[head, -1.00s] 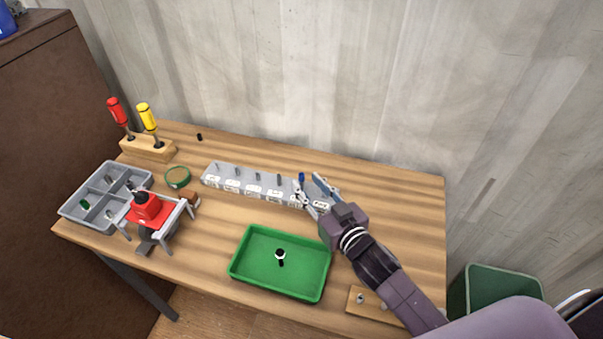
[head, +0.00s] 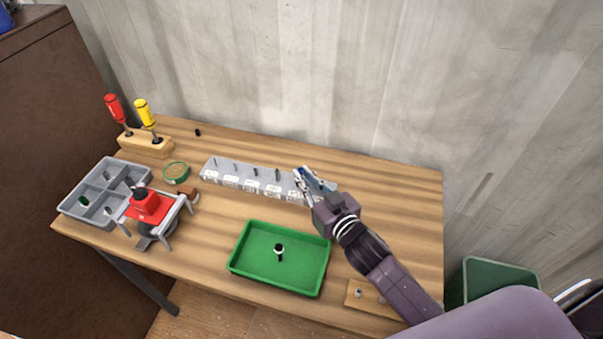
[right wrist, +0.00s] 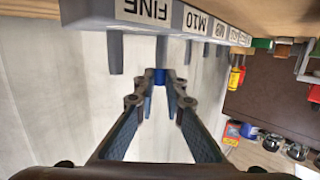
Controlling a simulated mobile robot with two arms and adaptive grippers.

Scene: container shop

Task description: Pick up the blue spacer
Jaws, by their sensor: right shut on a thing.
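The blue spacer (right wrist: 159,77) sits between the fingertips of my right gripper in the right wrist view, which shows the scene upside down. My right gripper (head: 301,179) is shut on it at the right part of the grey labelled rack (head: 212,166). In the head view the fingers largely hide the spacer. I cannot tell whether the spacer is still on its peg or clear of it. The rack also shows in the right wrist view (right wrist: 150,14), with labels such as FINE and M10. My left gripper is not in view.
A green tray (head: 243,270) holding a small black-and-white part lies in front of the rack. A grey divided bin (head: 73,208), a red-topped stand (head: 149,207) and a screwdriver block (head: 146,147) stand at the left. A wooden block (head: 368,301) lies at the front right.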

